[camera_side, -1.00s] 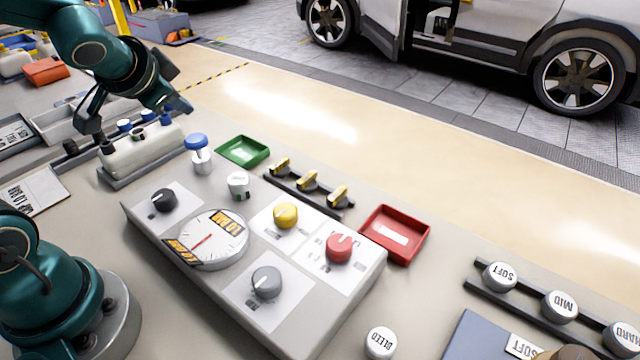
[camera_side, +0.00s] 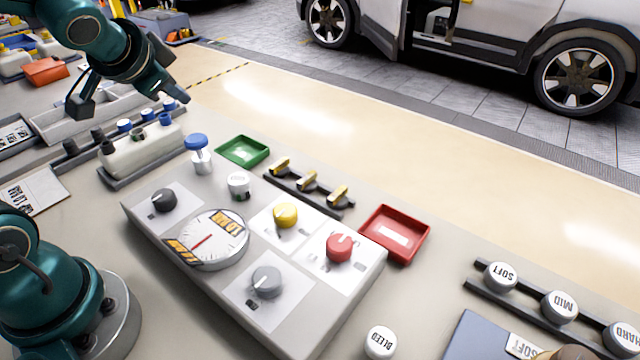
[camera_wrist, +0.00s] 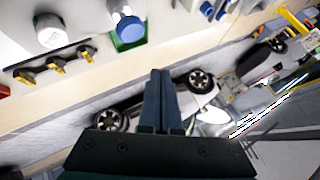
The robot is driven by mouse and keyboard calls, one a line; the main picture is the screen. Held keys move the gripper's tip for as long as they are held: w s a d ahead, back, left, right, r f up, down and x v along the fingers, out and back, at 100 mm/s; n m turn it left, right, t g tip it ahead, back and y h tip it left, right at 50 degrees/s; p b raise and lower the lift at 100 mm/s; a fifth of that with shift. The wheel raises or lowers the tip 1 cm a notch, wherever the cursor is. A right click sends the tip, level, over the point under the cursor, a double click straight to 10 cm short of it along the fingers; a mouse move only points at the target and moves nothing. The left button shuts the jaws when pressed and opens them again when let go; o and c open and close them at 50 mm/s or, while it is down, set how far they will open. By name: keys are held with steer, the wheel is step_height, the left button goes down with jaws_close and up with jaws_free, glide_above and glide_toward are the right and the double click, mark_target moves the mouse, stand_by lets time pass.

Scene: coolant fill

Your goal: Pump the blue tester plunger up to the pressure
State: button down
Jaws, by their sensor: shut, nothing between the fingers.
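The tester plunger has a blue cap (camera_side: 196,141) on a white cylinder (camera_side: 202,161) behind the panel's far left corner. In the wrist view the blue cap (camera_wrist: 132,31) shows near the top. My gripper (camera_side: 184,98) is above and behind the plunger in the side view, apart from it. In the wrist view its fingers (camera_wrist: 161,73) are together with nothing between them. The round gauge (camera_side: 222,228) on the panel has a red needle and orange labels. Its exact reading is too small to tell.
A green tray (camera_side: 243,151) and a white knob (camera_side: 238,185) stand close to the plunger. Yellow levers (camera_side: 309,181) and a red tray (camera_side: 395,234) lie further right. The aisle behind is clear.

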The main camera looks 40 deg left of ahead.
steer(key=shift+d, duration=0.1)
stand_by(0.5)
steer(key=s+d+f+n+g+h, duration=0.1)
steer(key=s+d+h, duration=0.4)
steer(key=s+d, duration=0.7)
steer(key=shift+s+d+f+n+g, duration=0.4)
steer(key=shift+d+f, duration=0.25)
steer(key=shift+d, duration=0.3)
steer(key=shift+w, duration=0.1)
stand_by(3.6)
